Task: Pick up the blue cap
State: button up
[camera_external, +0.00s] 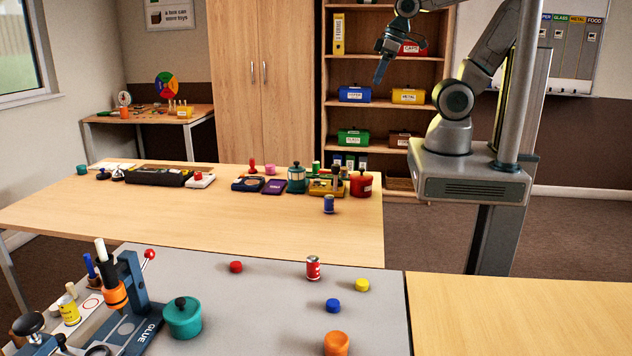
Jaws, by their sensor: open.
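The blue cap (333,306) is a small, low round disc lying on the grey tabletop in the foreground. A red cap (236,267) lies to its left and farther back, and a yellow cap (362,285) lies close behind it on the right. My gripper (379,78) is raised high at the upper middle of the view, in front of the shelf and far from the blue cap. It looks small and points downward, open, with nothing seen in it.
A red can (313,267) stands behind the blue cap; an orange lidded pot (337,343) stands in front. A teal pot (182,318) and a glue press (125,300) stand to the left. The wooden tabletop (520,315) at right is bare.

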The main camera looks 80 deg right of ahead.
dwell(0.3)
jog(key=c, duration=0.7)
jog(key=w+a+f+n+b, duration=0.3)
jog(key=w+a+f+n, duration=0.25)
jog(key=w+a, duration=0.35)
jog(key=n+g+y+b, duration=0.45)
jog(key=n+b, duration=0.25)
jog(key=n, duration=0.7)
send_near(333, 301)
jog(key=a+f, duration=0.1)
jog(key=f+p, duration=0.1)
jog(key=shift+w+a+f, duration=0.15)
jog(key=shift+w+f, duration=0.1)
jog(key=shift+w, duration=0.05)
jog(key=shift+s+p+x, duration=0.15)
jog(key=shift+p+x, duration=0.2)
jog(key=shift+x, duration=1)
jog(key=shift+s+p+x, duration=0.15)
jog(key=shift+p+x, duration=0.2)
jog(key=shift+x, duration=0.95)
